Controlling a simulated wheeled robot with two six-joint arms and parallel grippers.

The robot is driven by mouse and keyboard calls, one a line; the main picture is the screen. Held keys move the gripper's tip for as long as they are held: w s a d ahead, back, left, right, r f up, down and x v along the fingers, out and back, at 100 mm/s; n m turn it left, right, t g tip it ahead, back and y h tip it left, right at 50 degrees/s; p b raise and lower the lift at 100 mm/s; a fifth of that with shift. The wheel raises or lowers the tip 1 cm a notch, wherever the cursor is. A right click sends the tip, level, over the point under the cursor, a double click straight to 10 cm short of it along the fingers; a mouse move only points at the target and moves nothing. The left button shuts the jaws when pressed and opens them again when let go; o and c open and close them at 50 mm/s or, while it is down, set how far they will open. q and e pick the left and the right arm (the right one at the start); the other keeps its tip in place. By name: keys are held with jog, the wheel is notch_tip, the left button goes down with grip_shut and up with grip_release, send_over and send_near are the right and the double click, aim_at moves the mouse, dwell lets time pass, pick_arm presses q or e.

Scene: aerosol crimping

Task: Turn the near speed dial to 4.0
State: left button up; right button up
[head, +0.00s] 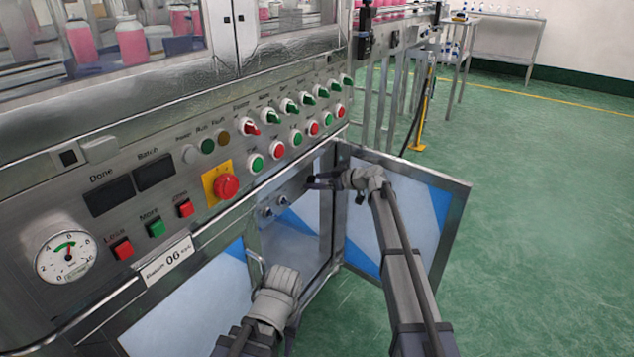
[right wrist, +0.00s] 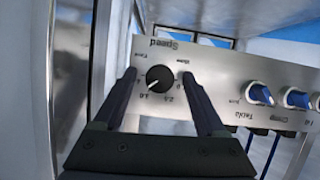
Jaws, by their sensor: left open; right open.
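The black speed dial (right wrist: 159,79) sits on a metal panel (right wrist: 215,66) under the upside-down word "Speed" in the right wrist view. Its white pointer mark points to the lower left; the small scale numbers are too blurred to read surely. My right gripper (right wrist: 159,73) is open, one finger on each side of the dial, and I cannot tell whether they touch it. In the head view my right gripper (head: 322,182) reaches into the open cabinet, and the dial is hidden. My left gripper (head: 257,270) is open and low before the cabinet front.
Blue-and-white knobs (right wrist: 260,93) stand right of the dial, with blue tubes below. The open cabinet door (head: 440,210) lies beside my right arm. Above is the control panel with a red emergency button (head: 226,186) and a gauge (head: 66,256). Green floor is clear at right.

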notch_tip(320, 180, up, 10)
jog(key=p, duration=1)
